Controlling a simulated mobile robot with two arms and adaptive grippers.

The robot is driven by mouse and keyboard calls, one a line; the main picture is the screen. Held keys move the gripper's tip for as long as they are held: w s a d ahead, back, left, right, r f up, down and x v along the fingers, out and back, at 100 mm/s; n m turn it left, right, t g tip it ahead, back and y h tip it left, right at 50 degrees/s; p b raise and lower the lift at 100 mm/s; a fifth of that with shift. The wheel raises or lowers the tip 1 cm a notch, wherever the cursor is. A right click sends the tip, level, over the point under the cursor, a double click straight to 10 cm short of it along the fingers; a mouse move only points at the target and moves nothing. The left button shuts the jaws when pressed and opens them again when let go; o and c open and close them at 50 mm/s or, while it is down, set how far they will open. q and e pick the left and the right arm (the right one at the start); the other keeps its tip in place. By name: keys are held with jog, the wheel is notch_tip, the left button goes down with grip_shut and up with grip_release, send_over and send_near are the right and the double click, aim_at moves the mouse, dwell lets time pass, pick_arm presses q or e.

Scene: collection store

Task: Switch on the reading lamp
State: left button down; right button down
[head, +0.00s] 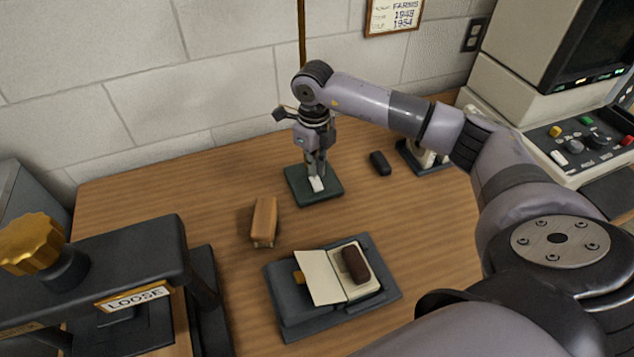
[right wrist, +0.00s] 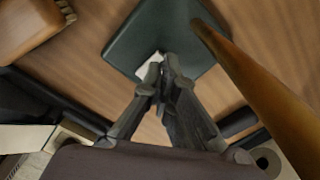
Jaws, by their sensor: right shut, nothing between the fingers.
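The reading lamp shows as a dark green square base (head: 296,186) on the wooden table, with a brass pole (head: 301,32) rising behind my right wrist; the lamp's head is out of view. A white switch (head: 317,185) sits on the base. My right gripper (head: 316,172) points down over the base, its fingers shut and empty, with the tips at the switch. The right wrist view shows the shut fingertips (right wrist: 168,78) partly covering the white switch (right wrist: 149,66); whether they touch it I cannot tell. The switch's setting is not clear. My left gripper is out of view.
A small black object (head: 380,163) is to the right. A press labelled LOOSE (head: 110,262) stands left, a console (head: 580,140) right.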

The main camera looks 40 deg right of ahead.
jog(key=shift+s+f+b, duration=0.1)
jog(key=shift+f+b, duration=0.65)
jog(key=shift+f, duration=0.4)
dwell(0.4)
jog(key=shift+r, duration=0.15)
jog(key=shift+r+p, duration=2.45)
jog(key=shift+r, duration=0.95)
jog(key=shift+f, duration=0.1)
